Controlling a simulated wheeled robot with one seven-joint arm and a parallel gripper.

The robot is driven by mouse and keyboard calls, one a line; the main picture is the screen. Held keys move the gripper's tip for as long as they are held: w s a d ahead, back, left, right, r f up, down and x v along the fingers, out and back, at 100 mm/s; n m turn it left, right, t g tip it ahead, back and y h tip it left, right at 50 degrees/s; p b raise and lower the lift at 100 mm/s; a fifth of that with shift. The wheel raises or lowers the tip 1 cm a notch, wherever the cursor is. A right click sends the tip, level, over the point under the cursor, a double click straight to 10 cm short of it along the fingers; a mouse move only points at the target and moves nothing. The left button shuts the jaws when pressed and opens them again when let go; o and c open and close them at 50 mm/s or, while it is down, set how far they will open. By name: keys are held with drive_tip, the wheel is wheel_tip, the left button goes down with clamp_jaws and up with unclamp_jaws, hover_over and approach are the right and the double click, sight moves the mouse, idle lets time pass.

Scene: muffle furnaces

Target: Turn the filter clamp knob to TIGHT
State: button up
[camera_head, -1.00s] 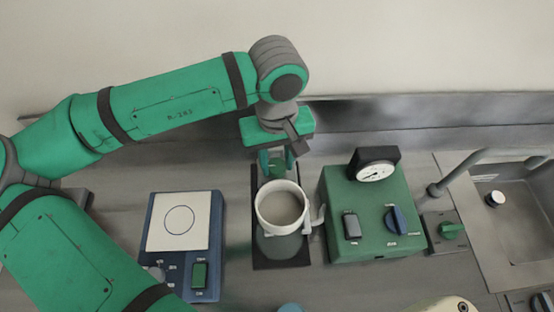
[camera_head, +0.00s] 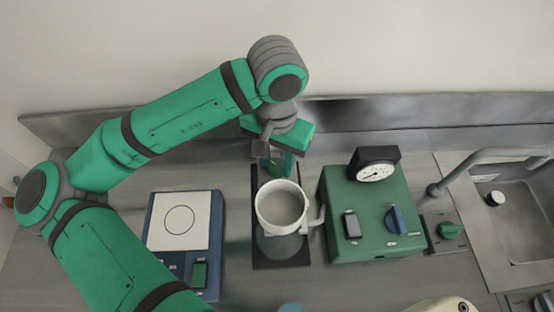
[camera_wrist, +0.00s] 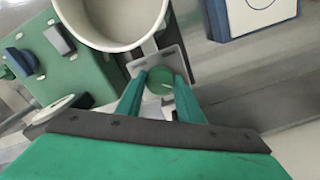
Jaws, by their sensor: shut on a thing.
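The filter clamp knob (camera_wrist: 160,80) is a small round green knob on a grey plate, behind the white funnel cup (camera_head: 282,204). In the wrist view my gripper (camera_wrist: 160,78) has its two green fingers closed on either side of the knob. In the head view my gripper (camera_head: 279,165) points down just behind the cup, and the knob is hidden there. The cup also shows in the wrist view (camera_wrist: 150,42), close to the fingers. I cannot read any TIGHT mark.
A green pump box (camera_head: 340,236) with a gauge (camera_head: 375,171) and blue knob (camera_head: 396,219) stands right of the cup. A blue scale (camera_head: 151,245) with a white plate stands left. A sink (camera_head: 520,220) is at the far right. The back wall is close behind my gripper.

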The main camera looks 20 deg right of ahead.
drive_tip(key=m, duration=1.3)
drive_tip(key=shift+m, duration=0.3)
drive_tip(key=m, duration=1.3)
idle(0.4)
drive_tip(key=o, duration=1.1)
